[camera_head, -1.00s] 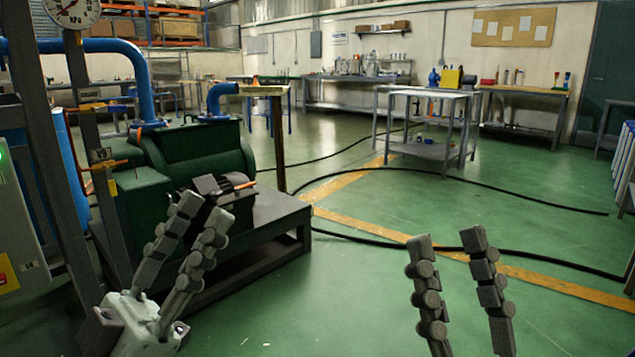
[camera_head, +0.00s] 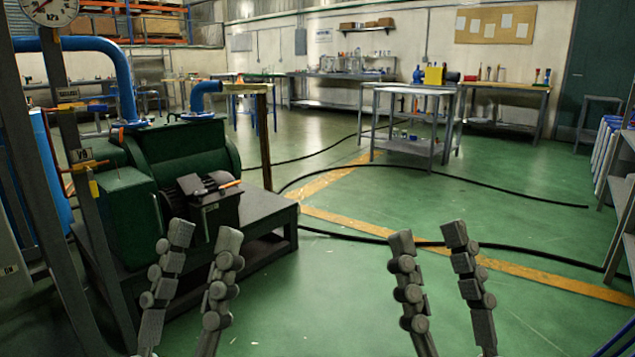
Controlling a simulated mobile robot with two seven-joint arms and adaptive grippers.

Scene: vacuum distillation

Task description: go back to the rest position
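My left gripper (camera_head: 205,232) is low in the head view, in front of the green pump. Its two fingers point up and stand apart, with nothing between them. My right gripper (camera_head: 427,233) is low, right of centre, above the green floor. Its two fingers also point up, apart and empty. The bases of both grippers are cut off by the lower edge of the picture.
A green pump (camera_head: 188,146) with blue pipes (camera_head: 127,90) stands on a dark bench (camera_head: 262,226) at left. A tool with an orange handle (camera_head: 229,185) lies on the pump. Black hoses (camera_head: 352,238) cross the floor. A grey table (camera_head: 404,146) stands further back.

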